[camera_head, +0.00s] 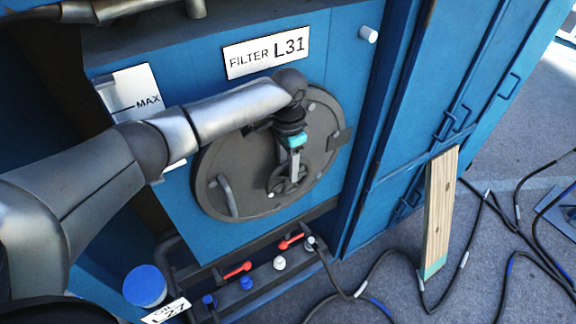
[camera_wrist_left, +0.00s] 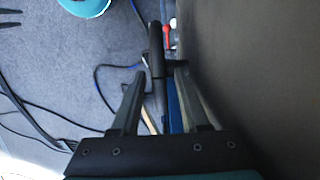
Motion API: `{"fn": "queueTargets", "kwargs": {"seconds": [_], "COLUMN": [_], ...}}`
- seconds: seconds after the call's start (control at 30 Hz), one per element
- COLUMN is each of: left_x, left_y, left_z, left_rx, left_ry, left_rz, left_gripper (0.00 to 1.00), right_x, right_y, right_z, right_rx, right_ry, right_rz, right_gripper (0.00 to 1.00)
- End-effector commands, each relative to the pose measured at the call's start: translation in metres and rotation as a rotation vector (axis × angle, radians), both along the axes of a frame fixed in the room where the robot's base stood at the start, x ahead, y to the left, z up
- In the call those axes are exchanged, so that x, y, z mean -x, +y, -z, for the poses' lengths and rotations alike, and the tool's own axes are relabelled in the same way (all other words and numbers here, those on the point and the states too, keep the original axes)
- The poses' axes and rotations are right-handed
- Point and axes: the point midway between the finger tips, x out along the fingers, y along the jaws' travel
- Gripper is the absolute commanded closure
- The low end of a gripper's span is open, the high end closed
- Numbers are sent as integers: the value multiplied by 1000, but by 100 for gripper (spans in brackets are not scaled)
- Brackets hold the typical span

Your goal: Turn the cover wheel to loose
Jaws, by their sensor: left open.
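The round dark grey cover (camera_head: 238,160) is on the blue cabinet under the "FILTER L31" label (camera_head: 266,53). A small dark spoked cover wheel (camera_head: 286,184) sits on its lower right part. My left gripper (camera_head: 293,176) reaches in front of the cover with its fingers at the wheel. In the left wrist view my left gripper (camera_wrist_left: 160,73) is open, and a dark bar (camera_wrist_left: 156,45) shows between and beyond its fingertips. I cannot tell whether the fingers touch the wheel. My arm hides the cover's upper left. My right gripper is not in view.
Below the cover is a manifold with red levers (camera_head: 238,270) and caps. A grey handle (camera_head: 229,196) stands out from the cover's lower left. A wooden plank (camera_head: 439,210) leans at the right. Black cables (camera_head: 384,255) lie across the grey floor.

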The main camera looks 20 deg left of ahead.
Motion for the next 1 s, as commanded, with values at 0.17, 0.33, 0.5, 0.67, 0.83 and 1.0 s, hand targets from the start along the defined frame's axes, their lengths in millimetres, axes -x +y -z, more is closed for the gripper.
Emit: {"fn": "queueTargets", "kwargs": {"seconds": [0.17,0.33,0.5,0.67,0.83,1.0], "left_x": [0,0,0,0,0,2], "left_y": [0,0,0,0,0,1], "left_z": [0,0,0,0,0,-1], "left_rx": [0,0,0,0,1,18], "left_ry": [0,0,0,0,-1,-21], "left_rz": [0,0,0,0,0,0], "left_gripper": [70,89,100,100,100,100], "right_x": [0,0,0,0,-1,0], "right_y": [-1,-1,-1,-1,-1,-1], "right_z": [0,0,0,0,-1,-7], "right_rx": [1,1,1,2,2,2], "right_ry": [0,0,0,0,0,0], "right_rz": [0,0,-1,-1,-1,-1], "right_gripper": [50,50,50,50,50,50]}}
